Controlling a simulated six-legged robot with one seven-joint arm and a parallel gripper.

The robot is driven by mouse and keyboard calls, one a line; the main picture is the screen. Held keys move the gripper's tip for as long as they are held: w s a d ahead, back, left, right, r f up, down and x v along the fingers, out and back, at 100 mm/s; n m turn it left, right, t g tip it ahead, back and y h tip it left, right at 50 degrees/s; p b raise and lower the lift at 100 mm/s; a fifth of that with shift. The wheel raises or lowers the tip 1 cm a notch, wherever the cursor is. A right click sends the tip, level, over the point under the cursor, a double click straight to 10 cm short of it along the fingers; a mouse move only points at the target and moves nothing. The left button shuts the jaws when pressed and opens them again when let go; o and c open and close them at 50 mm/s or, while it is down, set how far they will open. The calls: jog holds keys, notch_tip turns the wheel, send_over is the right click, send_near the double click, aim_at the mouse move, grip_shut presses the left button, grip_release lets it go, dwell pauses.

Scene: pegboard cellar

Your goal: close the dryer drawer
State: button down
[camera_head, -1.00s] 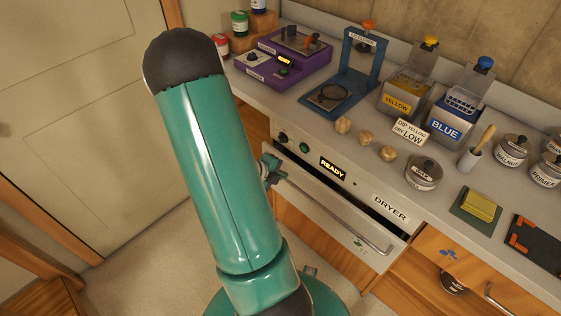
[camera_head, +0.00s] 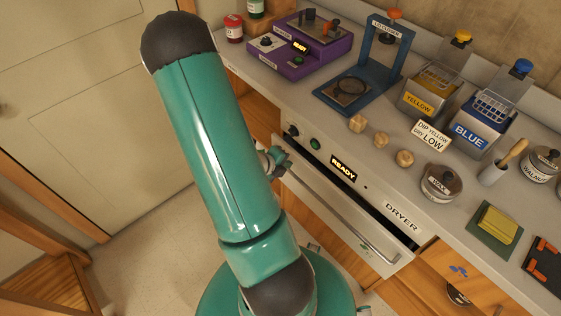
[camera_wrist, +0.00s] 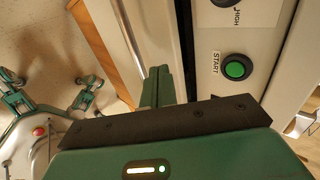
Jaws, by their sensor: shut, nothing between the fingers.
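The dryer drawer (camera_head: 343,222) is a pale front with a long bar handle (camera_head: 362,240), under the dryer's control panel (camera_head: 366,188). It stands slightly open: a dark gap shows between its top edge and the panel. In the wrist view the drawer's pale edge (camera_wrist: 150,32) runs beside the dark gap, with the green START button (camera_wrist: 235,68) to the right. My gripper (camera_head: 281,160) is at the drawer's left end, partly hidden by my arm. In the wrist view its fingers (camera_wrist: 159,85) are together and empty, by the drawer edge; contact cannot be told.
The counter above holds a purple device (camera_head: 300,47), a blue press stand (camera_head: 385,65), yellow (camera_head: 421,103) and blue (camera_head: 470,132) dip tanks, wooden pieces and jars. A wooden drawer (camera_head: 470,275) is at right. Open floor (camera_head: 150,225) lies left, before a door.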

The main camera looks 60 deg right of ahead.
aim_at(299, 164)
jog(key=shift+x, duration=2.4)
